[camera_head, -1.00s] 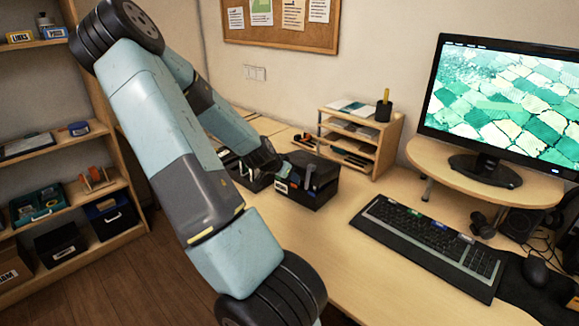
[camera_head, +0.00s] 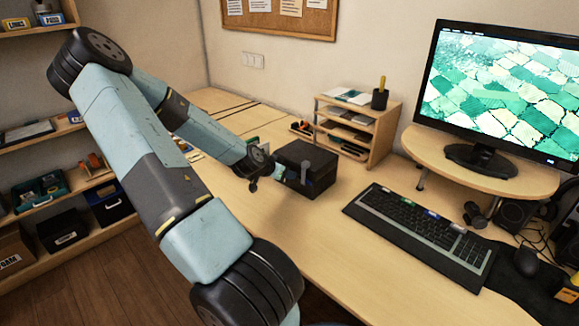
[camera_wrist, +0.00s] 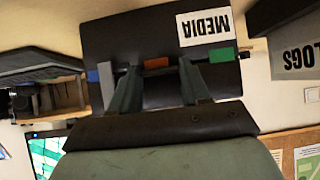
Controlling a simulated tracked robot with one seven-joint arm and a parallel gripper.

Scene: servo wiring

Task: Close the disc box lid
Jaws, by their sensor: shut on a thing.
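The black disc box (camera_head: 308,166) stands on the desk near the middle of the head view, with a grey upright piece at its front. Its dark top looks nearly level, but I cannot tell whether the lid is fully down. My gripper (camera_head: 279,170) is at the box's left front side. In the wrist view the box's black face (camera_wrist: 130,40) shows upside down with a white MEDIA label (camera_wrist: 203,27). My gripper (camera_wrist: 160,72) is shut on part of the box, apparently at the lid edge. A red piece (camera_wrist: 157,63) shows between the fingertips; the exact contact is hidden.
A LOGS box (camera_wrist: 298,60) is close beside the disc box in the wrist view. A wooden organizer (camera_head: 362,125) stands behind it, and the keyboard (camera_head: 420,235) and monitor (camera_head: 495,90) are to the right. Bare desk (camera_head: 325,230) lies in front.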

